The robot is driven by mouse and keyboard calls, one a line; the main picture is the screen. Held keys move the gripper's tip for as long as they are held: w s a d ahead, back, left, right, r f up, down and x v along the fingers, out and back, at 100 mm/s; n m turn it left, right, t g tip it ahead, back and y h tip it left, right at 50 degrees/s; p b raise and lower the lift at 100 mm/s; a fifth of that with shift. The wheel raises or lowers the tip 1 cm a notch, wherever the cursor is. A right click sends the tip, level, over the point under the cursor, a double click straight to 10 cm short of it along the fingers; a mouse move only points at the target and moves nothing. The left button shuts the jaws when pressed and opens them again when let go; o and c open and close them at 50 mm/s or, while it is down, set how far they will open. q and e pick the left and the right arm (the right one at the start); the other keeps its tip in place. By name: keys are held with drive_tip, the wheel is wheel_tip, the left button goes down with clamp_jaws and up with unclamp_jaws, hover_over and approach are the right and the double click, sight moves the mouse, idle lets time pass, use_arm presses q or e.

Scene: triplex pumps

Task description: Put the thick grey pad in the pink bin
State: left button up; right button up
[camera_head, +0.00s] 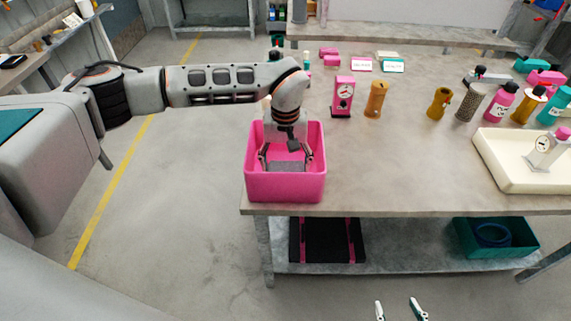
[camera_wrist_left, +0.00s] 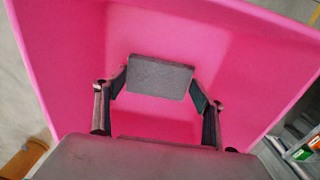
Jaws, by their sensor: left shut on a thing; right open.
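The thick grey pad (camera_wrist_left: 160,78) is a small dark grey block held between the fingertips of my left gripper (camera_wrist_left: 160,90). In the head view the pad (camera_head: 286,166) shows low inside the pink bin (camera_head: 284,187), with my left gripper (camera_head: 286,160) reaching down into the bin from above. My left gripper is shut on the pad. The pink walls of the bin (camera_wrist_left: 60,50) surround the pad in the left wrist view. I cannot tell whether the pad touches the bin floor. My right gripper (camera_head: 398,308) is open and empty at the bottom edge of the head view.
The bin stands at the near left corner of the grey table (camera_head: 400,170). A pink gauge (camera_head: 343,96) and an orange-brown part (camera_head: 376,98) stand behind it. A cream tray (camera_head: 510,170) and several bottles are at the right. The table's middle is clear.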

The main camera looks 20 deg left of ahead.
sight(285, 168)
use_arm(q)
drive_tip(key=shift+f, duration=0.1)
drive_tip(key=o, duration=0.9)
wheel_tip(285, 168, up, 12)
drive_tip(key=shift+r, duration=0.2)
idle(0.4)
